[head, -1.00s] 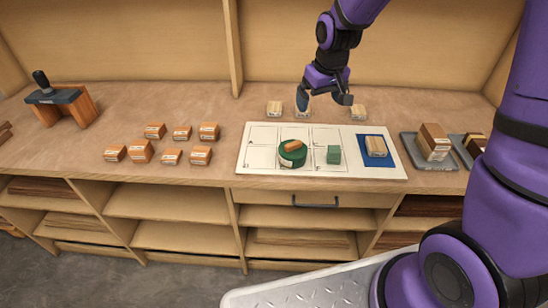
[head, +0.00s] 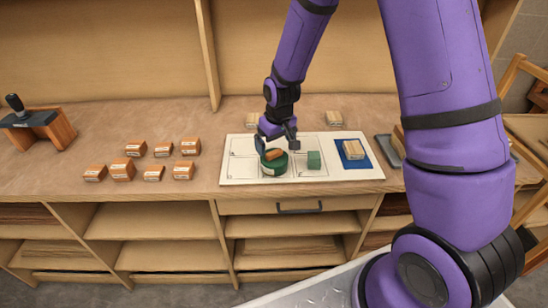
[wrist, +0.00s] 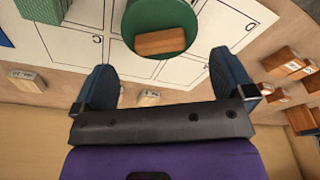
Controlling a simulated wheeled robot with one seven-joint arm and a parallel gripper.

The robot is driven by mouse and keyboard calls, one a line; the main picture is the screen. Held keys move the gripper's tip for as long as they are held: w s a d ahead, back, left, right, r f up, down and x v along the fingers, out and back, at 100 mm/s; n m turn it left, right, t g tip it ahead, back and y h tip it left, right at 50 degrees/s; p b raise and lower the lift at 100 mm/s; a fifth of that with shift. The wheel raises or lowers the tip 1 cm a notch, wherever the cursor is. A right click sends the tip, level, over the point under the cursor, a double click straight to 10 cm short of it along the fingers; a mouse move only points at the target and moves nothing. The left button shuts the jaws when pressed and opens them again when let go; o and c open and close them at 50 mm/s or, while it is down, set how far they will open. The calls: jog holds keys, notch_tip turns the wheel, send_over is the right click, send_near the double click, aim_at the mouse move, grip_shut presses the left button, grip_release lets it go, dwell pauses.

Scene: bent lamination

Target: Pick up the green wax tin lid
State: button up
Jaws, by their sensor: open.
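The green wax tin lid (head: 269,166) is a round green disc on the white board, with a wooden block (head: 275,154) lying on top. In the wrist view the lid (wrist: 150,18) is at the top centre, beyond the fingertips, with the block (wrist: 160,42) on its near part. My gripper (head: 277,142) is above the lid's far side in the head view, and partly hides it. In the wrist view my gripper (wrist: 165,80) has its two blue fingers wide apart, with nothing between them.
A blue mat (head: 367,163) with a wooden block is further right. Several small wooden blocks (head: 135,149) sit on the bench at left.

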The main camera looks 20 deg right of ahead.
aim_at(274, 152)
jog(key=shift+w+a+f, duration=0.1)
jog(key=shift+w+f, duration=0.05)
jog(key=shift+f, duration=1)
jog(key=shift+w+f, duration=0.1)
jog(key=shift+f, duration=1.05)
jog(key=shift+c, duration=0.5)
jog(key=c, duration=0.4)
jog(key=shift+c, duration=0.2)
jog(key=shift+r, duration=0.2)
